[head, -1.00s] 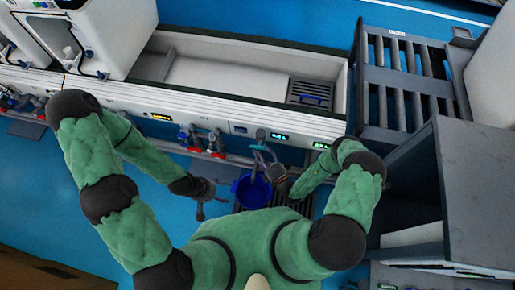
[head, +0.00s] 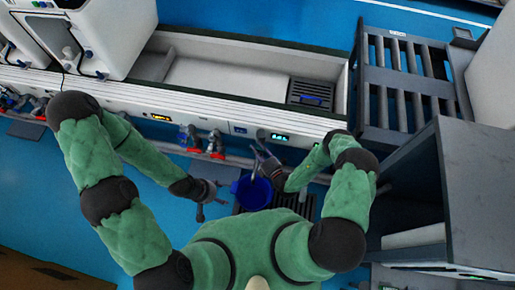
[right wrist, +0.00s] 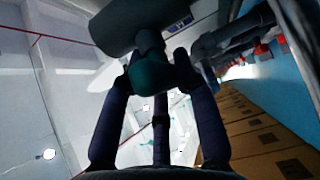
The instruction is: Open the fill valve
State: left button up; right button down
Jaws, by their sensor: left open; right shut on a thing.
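The fill valve (head: 261,136) is on the front of the long white bench. Its grey body shows in the right wrist view (right wrist: 138,22), with a dark teal handle (right wrist: 152,76) below it. My right gripper (head: 264,158) reaches up to the valve from the right. In the right wrist view, my right gripper (right wrist: 153,72) has its fingers closed around the teal handle. The fingers hide part of the handle, and I cannot tell how far it is turned. My left gripper (head: 207,193) is open and empty, left of a blue bucket (head: 252,193).
The bucket is on a dark floor grate (head: 293,203) below the valve. Red and blue fittings (head: 215,143) line the bench front to the left. A grey rack (head: 402,85) and a dark cabinet (head: 465,180) stand to the right. Blue floor is free at left.

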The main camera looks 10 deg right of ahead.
jog(key=shift+r, duration=0.15)
jog(key=shift+r+n+g+p, duration=0.25)
jog(key=shift+n+p, duration=0.25)
jog(key=shift+p, duration=0.5)
jog(key=n+g+h+p, duration=0.1)
jog(key=p, duration=0.2)
jog(key=n+g+h+p, duration=0.1)
jog(key=g+p, duration=0.1)
jog(key=shift+w+a+n+p, duration=0.15)
jog(key=shift+a+n+p, duration=0.05)
jog(key=shift+n+p, duration=0.2)
jog(key=shift+w+f+n+g+h+p, duration=0.2)
jog(key=shift+n+g+h+p, duration=0.5)
jog(key=shift+h+p, duration=0.5)
jog(key=c, duration=0.9)
grip_release()
jog(key=shift+s, duration=0.15)
jog(key=shift+c, duration=0.2)
jog(key=shift+f, duration=0.1)
